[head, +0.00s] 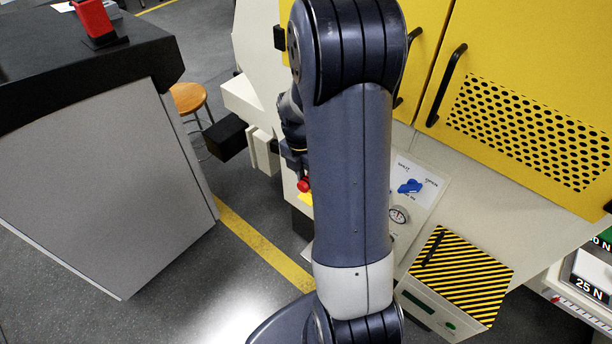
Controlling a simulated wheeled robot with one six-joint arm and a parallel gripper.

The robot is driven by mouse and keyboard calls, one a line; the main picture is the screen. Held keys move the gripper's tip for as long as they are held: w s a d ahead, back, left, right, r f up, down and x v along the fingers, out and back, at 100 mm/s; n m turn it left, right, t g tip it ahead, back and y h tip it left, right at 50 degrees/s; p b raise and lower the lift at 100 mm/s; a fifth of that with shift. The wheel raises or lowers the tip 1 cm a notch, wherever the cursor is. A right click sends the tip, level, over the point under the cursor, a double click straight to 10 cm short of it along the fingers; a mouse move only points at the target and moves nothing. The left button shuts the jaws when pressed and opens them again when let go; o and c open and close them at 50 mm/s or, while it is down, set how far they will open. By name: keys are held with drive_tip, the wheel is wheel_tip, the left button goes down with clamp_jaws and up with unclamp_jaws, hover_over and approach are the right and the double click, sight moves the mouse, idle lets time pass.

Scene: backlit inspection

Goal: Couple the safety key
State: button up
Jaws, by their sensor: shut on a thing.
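My arm crosses the middle of the head view. My gripper (297,168) shows only as a thin dark part at the left edge of my arm, low beside the cream machine. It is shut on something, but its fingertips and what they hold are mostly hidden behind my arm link. A small round red part (304,185) shows just below it, above a yellow patch; I cannot tell whether it is held or belongs to the machine. A blue handle (410,186) sits on a light labelled panel (425,206) right of my arm. No safety key can be clearly made out.
Yellow cabinet doors (465,40) with black handles stand at the back right. A black-and-yellow striped cover (465,275) lies below the panel. A grey counter (100,190) with a red device (97,20) stands left. A stool (189,97) is behind it. Floor between is clear.

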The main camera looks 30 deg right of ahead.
drive_tip(key=shift+d, duration=0.15)
drive_tip(key=shift+w+d+p, duration=0.2)
drive_tip(key=shift+w+d, duration=0.1)
drive_tip(key=shift+d, duration=0.4)
drive_tip(key=shift+w+d+p, duration=0.15)
drive_tip(key=shift+w+d, duration=0.1)
drive_tip(key=shift+d, duration=0.45)
drive_tip(key=shift+d, duration=0.1)
drive_tip(key=o, duration=1.1)
